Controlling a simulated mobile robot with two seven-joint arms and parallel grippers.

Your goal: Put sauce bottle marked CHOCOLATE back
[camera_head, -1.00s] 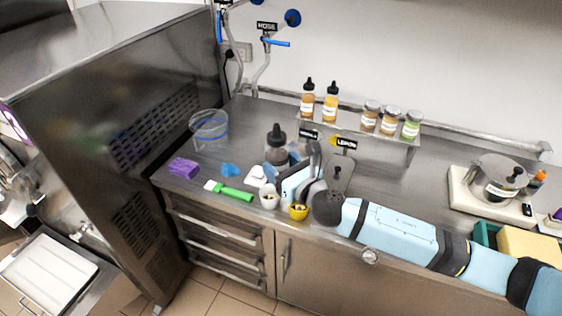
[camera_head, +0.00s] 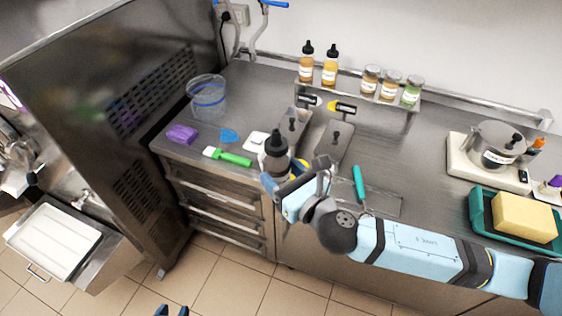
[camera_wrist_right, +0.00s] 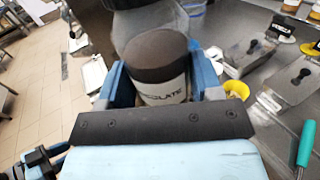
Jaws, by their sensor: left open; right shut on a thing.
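The sauce bottle (camera_head: 275,160) has a dark cap and a grey body. In the right wrist view its white label (camera_wrist_right: 163,91) shows part of the word CHOCOLATE. My right gripper (camera_head: 279,180) is shut on the bottle and holds it near the front edge of the counter. My left gripper (camera_head: 172,311) just shows at the bottom edge of the head view, open and empty, low in front of the counter. Two other sauce bottles, one amber (camera_head: 306,66) and one yellow (camera_head: 330,68), stand on the wall shelf (camera_head: 350,90).
Several jars (camera_head: 390,86) stand on the shelf's right part, with a gap beside the yellow bottle. Lidded containers (camera_head: 335,143) with tags sit in the counter below.

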